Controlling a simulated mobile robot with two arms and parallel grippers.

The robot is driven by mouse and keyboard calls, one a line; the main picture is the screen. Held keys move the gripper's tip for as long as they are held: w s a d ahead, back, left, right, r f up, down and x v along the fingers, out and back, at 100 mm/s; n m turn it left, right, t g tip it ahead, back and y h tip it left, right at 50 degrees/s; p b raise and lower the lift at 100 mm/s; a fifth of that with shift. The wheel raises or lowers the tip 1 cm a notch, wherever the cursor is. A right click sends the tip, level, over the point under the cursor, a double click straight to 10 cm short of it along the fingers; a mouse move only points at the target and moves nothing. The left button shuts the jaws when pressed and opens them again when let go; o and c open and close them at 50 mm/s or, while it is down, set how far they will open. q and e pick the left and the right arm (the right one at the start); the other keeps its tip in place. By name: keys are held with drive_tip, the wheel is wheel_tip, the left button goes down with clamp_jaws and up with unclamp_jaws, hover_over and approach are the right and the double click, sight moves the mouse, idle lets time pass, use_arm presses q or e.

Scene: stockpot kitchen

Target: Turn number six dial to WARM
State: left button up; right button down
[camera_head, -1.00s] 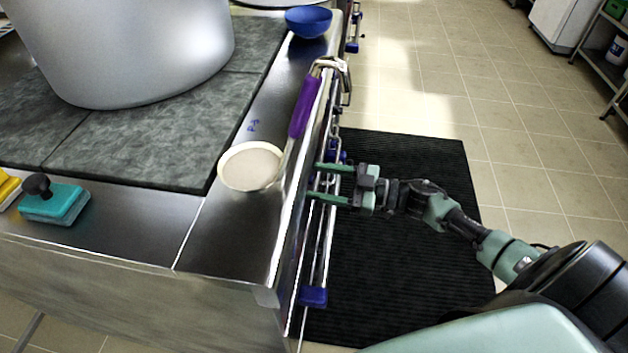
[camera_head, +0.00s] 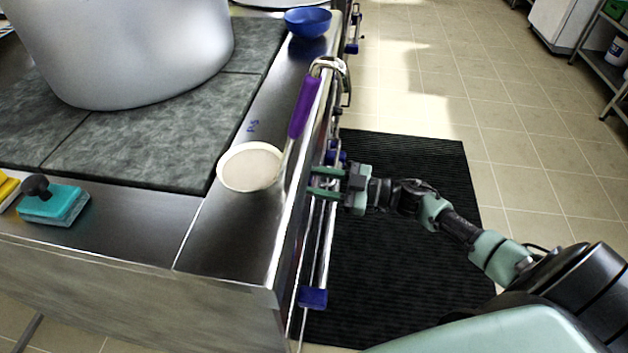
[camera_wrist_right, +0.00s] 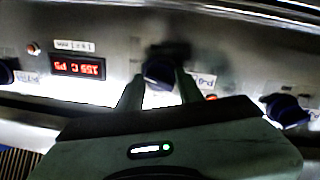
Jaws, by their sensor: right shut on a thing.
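A dark blue dial (camera_wrist_right: 160,72) sits on the steel front panel in the right wrist view, between my right gripper's (camera_wrist_right: 160,82) fingers. The gripper is shut on it. Small labels beside it are upside down and too blurred to read surely, so I cannot tell its number or setting. In the head view my right gripper (camera_head: 318,182) reaches the stove's front from the right, beside the rail. The counter edge hides the dial there. My left gripper is not in view.
Other dials sit to the right (camera_wrist_right: 286,110) and far left of the panel, with a red display (camera_wrist_right: 78,66). On the counter are a ladle with a purple handle (camera_head: 304,106), a blue bowl (camera_head: 308,22), a large pot (camera_head: 130,50) and a teal scrubber (camera_head: 55,204).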

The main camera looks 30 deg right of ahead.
drive_tip(key=shift+f, duration=0.1)
use_arm(q)
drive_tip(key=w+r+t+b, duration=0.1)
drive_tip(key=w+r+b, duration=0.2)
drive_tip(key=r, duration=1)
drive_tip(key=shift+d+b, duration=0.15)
drive_tip(key=shift+b, duration=0.3)
use_arm(e)
drive_tip(key=shift+f+n+y, duration=0.1)
drive_tip(key=shift+n+y, duration=0.3)
drive_tip(key=shift+n, duration=5)
drive_tip(key=c, duration=0.9)
unclamp_jaws()
